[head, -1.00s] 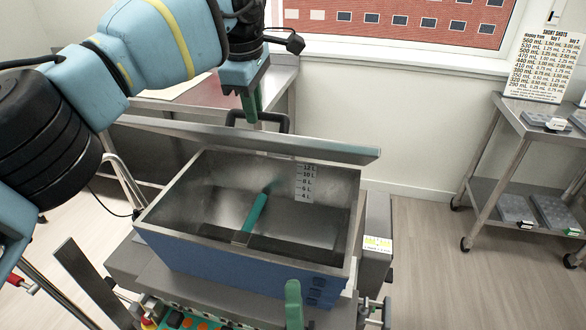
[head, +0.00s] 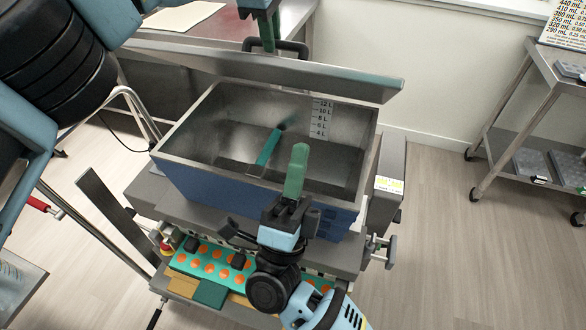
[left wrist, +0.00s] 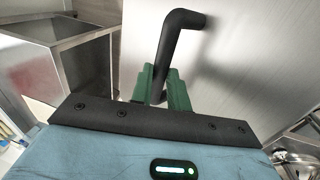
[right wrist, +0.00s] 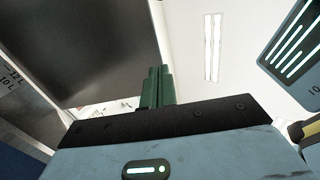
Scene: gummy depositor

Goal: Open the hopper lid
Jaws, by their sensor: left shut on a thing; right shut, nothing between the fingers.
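The blue hopper (head: 255,203) has a bare metal inside with a volume scale on its back wall. Its grey lid (head: 330,84) stands raised along the back, seen nearly edge-on, and the hopper's top is uncovered. The lid's black handle (head: 293,45) also shows in the left wrist view (left wrist: 180,22). My left gripper (head: 266,38) is shut on this handle behind the lid; its green fingers (left wrist: 162,85) are around the bar. My right gripper (head: 297,168) is shut and empty, pointing up in front of the hopper; its fingers (right wrist: 157,85) also show in the right wrist view.
A teal bar (head: 267,148) lies inside the hopper. An orange-dotted teal mould tray (head: 212,262) is below the hopper's front. A metal table (head: 205,42) stands behind, and a cart (head: 520,110) with grey trays stands at right. Floor between hopper and cart is clear.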

